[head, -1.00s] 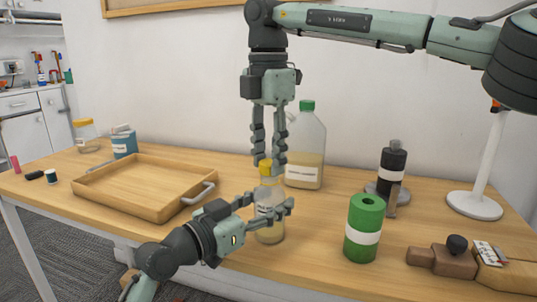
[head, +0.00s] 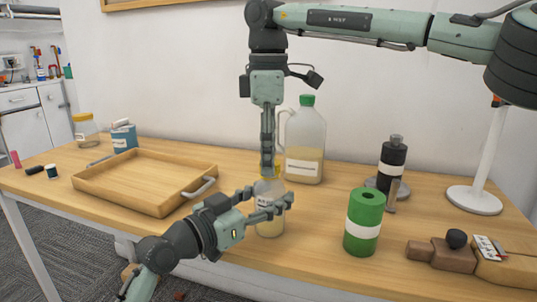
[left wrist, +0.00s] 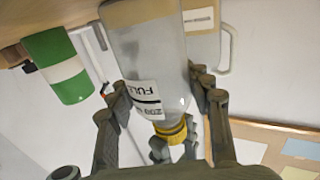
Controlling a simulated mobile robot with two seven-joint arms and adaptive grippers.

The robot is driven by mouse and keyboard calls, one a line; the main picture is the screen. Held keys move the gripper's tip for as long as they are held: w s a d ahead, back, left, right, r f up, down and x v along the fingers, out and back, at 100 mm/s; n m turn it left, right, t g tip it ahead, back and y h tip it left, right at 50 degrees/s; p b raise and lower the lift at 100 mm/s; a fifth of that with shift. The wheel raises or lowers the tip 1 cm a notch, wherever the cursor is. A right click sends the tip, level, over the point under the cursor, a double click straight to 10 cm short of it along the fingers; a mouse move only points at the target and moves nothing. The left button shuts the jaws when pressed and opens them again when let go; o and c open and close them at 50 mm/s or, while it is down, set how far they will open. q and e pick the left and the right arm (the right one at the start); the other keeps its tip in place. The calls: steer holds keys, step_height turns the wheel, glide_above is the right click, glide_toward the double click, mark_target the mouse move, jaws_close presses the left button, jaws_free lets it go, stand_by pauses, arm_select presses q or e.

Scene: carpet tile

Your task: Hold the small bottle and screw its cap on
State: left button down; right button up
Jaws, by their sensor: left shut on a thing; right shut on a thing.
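The small bottle (head: 270,222) is clear, with a white label, and stands upright near the front edge of the table. My left gripper (head: 268,205) is shut around its body from the left; the left wrist view shows the bottle (left wrist: 155,65) between the fingers. The yellow cap (head: 263,170) is at the top of the bottle, and the cap (left wrist: 171,131) lines up with the neck in the left wrist view. My right gripper (head: 268,168) points straight down from above and is shut on the cap. I cannot tell how tightly the cap sits.
A large jug with a green lid (head: 305,145) stands just behind the bottle. A green cylinder (head: 364,220) and a dark bottle (head: 392,165) are to the right. A wooden tray (head: 150,205) is to the left. Brown blocks (head: 448,255) lie at the front right.

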steer(key=m, duration=0.4)
steer(key=shift+w+m, duration=0.1)
steer(key=shift+m, duration=0.2)
steer(key=o, duration=0.7)
steer(key=shift+r, duration=0.1)
step_height(320, 180, up, 4)
steer(key=shift+r, duration=0.15)
steer(key=shift+c, duration=0.4)
